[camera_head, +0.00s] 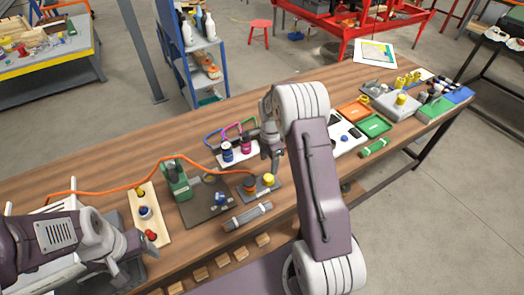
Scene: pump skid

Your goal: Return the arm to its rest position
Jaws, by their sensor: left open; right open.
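My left arm comes in at the lower left. Its gripper (130,262) is low over the near left part of the wooden bench, beside a pale board with a red knob (150,236); its fingers are hard to make out. My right arm rises from the bottom middle and bends down over the bench. Its gripper (273,160) points down above a small grey plate with a yellow knob (268,180), empty as far as I can see. Whether the fingertips touch anything there I cannot tell.
A green pump (177,180) stands on a dark plate, with an orange hose (110,189) across the bench. A grey cylinder (247,216) lies near the front edge. Orange (355,110) and green (374,126) trays lie right of my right arm. Bare wood (110,150) shows at the back left.

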